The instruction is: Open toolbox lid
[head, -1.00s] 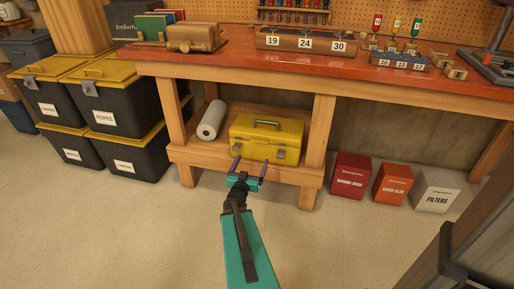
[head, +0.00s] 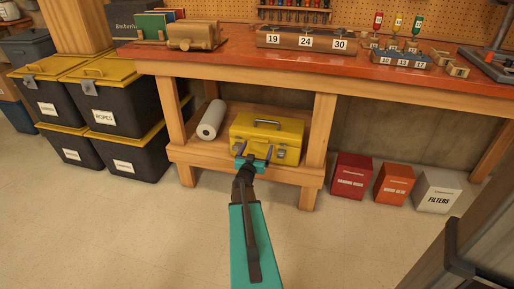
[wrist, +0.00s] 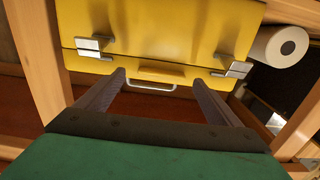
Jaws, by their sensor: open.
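The yellow toolbox (head: 262,129) sits on the low wooden shelf under the bench, its lid shut. A grey carry handle (head: 267,123) lies on top of the lid, and two metal latches are on the front. In the wrist view the toolbox (wrist: 160,25) appears upside down, with one latch (wrist: 90,46) at left, the other (wrist: 235,69) at right and the handle (wrist: 152,87) between my fingers in the picture. My gripper (head: 254,157) is open and empty, just before the toolbox front. I cannot tell whether the fingers touch it, or whether the latches are fastened.
A white paper roll (head: 212,119) lies on the shelf left of the toolbox. Wooden bench legs (head: 318,140) flank the shelf, and the red bench top (head: 230,60) is above. Several boxes stand right on the floor; black bins (head: 112,105) are stacked left. The front floor is clear.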

